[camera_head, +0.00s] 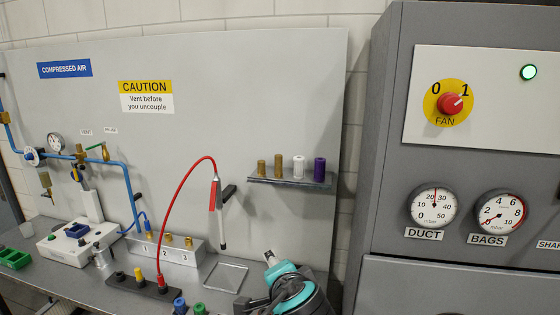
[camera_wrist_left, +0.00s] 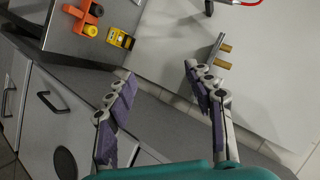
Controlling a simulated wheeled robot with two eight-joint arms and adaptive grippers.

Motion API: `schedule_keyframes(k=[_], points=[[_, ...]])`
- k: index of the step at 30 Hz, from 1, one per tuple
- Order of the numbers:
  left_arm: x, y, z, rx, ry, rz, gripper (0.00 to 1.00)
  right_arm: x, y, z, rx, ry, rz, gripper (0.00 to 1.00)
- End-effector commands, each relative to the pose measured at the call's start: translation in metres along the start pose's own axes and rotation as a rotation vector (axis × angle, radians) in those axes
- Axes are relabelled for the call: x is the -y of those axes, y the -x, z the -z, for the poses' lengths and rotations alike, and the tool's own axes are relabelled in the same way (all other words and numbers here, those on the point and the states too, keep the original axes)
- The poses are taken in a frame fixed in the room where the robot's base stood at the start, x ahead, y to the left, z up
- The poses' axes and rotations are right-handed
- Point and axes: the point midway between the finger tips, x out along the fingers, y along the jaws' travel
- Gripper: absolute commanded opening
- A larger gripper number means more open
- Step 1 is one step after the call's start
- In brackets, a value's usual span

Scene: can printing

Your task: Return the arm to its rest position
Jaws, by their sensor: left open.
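In the wrist view my left gripper (camera_wrist_left: 165,100) is open, with its two purple-padded fingers wide apart and nothing between them. In the head view a teal and black arm part (camera_head: 290,288) shows at the bottom centre, in front of the bench's right end; no pair of fingertips can be made out there. My right gripper is not in view.
A small shelf (camera_head: 290,180) on the grey panel (camera_head: 220,80) carries brass, white and purple pieces. A grey cabinet (camera_head: 385,150) with gauges stands at right.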

Motion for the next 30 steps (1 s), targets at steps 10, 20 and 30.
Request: schedule_keyframes(k=[10,20,30], points=[[-0.160,-0.089,-0.237,0.226,0.541,-0.217,0.53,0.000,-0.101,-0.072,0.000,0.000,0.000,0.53],[-0.279,-0.117,-0.341,0.287,0.978,-0.320,0.53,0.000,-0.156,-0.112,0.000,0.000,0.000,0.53],[-0.286,-0.116,-0.345,0.286,1.022,-0.330,0.42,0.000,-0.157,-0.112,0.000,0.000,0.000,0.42]])
